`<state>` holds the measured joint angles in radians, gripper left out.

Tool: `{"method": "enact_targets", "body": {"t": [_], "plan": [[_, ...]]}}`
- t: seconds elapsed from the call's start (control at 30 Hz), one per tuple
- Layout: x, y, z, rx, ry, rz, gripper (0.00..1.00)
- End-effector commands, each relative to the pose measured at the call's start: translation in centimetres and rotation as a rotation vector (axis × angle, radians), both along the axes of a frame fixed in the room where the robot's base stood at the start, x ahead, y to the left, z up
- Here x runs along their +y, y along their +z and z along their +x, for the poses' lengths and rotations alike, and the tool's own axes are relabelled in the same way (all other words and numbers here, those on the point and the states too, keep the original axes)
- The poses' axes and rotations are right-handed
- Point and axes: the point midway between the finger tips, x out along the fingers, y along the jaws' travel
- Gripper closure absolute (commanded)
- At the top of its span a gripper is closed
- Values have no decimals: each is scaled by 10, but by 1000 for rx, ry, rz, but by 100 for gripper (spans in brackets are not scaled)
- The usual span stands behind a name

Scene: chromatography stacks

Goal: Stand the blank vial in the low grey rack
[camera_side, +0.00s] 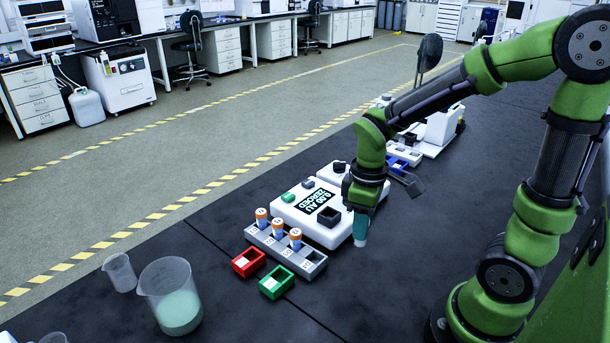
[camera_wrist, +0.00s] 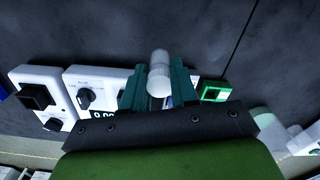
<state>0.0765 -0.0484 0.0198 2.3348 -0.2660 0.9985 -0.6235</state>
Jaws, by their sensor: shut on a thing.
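My gripper (camera_side: 361,218) is shut on a pale vial (camera_side: 360,242), which I take to be the blank vial. The vial hangs roughly upright below the fingers, to the right of the white instrument's front corner. In the wrist view, the vial (camera_wrist: 158,70) sits between the two teal fingers of my gripper (camera_wrist: 157,88). No label shows on it. The low grey rack (camera_side: 315,268) is to the left of and nearer than my gripper. Several orange-and-white vials (camera_side: 278,228) stand in it, and its right-end place looks empty.
A white instrument (camera_side: 298,210) with a lit display reading "0.00 AU ZEROED" stands behind the rack. A red box (camera_side: 248,262) and a green box (camera_side: 276,282) lie before the rack. Beakers (camera_side: 172,297) stand at the left. The dark bench right of the rack is clear.

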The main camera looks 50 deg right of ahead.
Motion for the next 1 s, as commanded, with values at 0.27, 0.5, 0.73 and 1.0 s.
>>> {"method": "enact_targets", "body": {"t": [0.27, 0.5, 0.73, 1.0], "plan": [[43, -12, 69, 0, 212, 1, 100], [47, -14, 82, 2, 252, -1, 100], [47, -34, 81, 2, 250, -1, 100], [47, -48, 81, 0, 249, -1, 100]]}}
